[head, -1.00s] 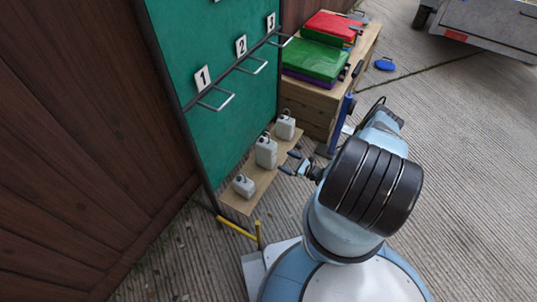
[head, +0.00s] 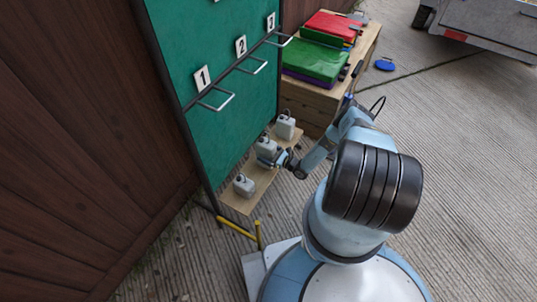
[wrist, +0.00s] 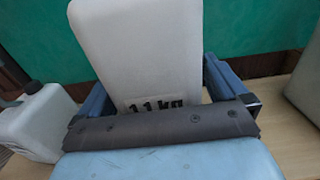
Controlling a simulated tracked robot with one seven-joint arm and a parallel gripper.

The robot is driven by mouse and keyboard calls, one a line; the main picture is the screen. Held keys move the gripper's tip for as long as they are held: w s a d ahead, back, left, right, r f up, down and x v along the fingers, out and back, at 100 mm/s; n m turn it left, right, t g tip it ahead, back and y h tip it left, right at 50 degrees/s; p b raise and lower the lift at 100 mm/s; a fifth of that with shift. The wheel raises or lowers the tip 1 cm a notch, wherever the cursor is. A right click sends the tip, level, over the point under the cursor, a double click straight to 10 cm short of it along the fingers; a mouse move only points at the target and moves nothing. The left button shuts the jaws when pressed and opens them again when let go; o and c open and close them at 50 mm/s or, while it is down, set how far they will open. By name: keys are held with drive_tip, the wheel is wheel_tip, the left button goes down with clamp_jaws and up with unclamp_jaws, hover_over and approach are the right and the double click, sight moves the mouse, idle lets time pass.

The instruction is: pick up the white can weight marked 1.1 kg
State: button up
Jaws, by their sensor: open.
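The white can weight marked 1.1 kg (wrist: 150,55) stands upright between my gripper's two fingers (wrist: 155,100) in the wrist view. Its marking shows just above the gripper's dark edge, which hides what lies below. The fingers are open, one on each side of the can. I cannot tell whether either one touches it. In the head view the same can (head: 266,146) is the middle one on a wooden board, and my gripper (head: 272,157) is at its near side, partly covering it.
A smaller white can (head: 244,185) stands to the left and another can (head: 285,127) to the right on the wooden board (head: 240,203). A green panel (head: 235,125) with numbered hooks rises behind. A wooden box (head: 308,105) stands beyond, and a yellow bar (head: 237,227) lies nearer.

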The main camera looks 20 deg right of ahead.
drive_tip(key=shift+w+a, duration=0.25)
clamp_jaws()
idle(0.8)
